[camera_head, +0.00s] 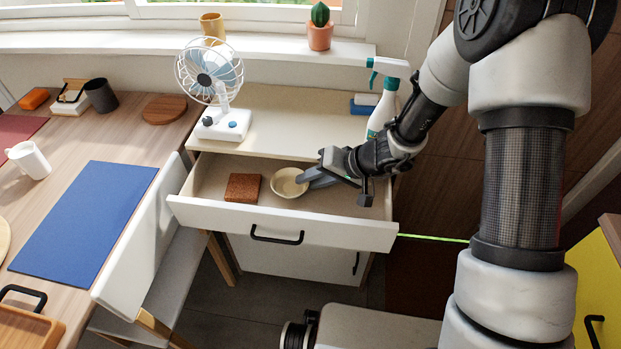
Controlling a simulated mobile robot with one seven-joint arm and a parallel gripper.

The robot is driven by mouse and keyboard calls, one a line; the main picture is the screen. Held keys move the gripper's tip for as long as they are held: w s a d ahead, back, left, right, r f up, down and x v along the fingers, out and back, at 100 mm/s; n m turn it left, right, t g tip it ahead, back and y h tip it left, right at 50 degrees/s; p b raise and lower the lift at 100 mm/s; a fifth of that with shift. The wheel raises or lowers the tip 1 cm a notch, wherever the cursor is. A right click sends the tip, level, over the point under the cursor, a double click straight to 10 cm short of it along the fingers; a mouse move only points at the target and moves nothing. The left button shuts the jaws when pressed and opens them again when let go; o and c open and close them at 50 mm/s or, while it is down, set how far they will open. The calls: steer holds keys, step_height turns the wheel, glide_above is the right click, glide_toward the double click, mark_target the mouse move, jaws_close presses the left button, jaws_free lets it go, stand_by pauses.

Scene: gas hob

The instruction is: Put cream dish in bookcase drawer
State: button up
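The cream dish (289,183) is a small round bowl. It is in the open top drawer (283,222) of the low wooden bookcase, near the drawer's middle. My gripper (308,179) reaches into the drawer from the right, with its fingertips at the dish's right rim. I cannot tell whether the fingers hold the rim or only lie beside it. The dish looks upright and low in the drawer; whether it rests fully on the drawer floor is unclear.
A brown square block (243,187) lies in the drawer left of the dish. A white fan (222,120) and a spray bottle (383,97) stand on the bookcase top. A white chair (135,235) is close to the drawer's left end. The drawer's right part has free room.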

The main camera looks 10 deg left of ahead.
steer(key=p+v, duration=0.2)
steer(key=v, duration=1)
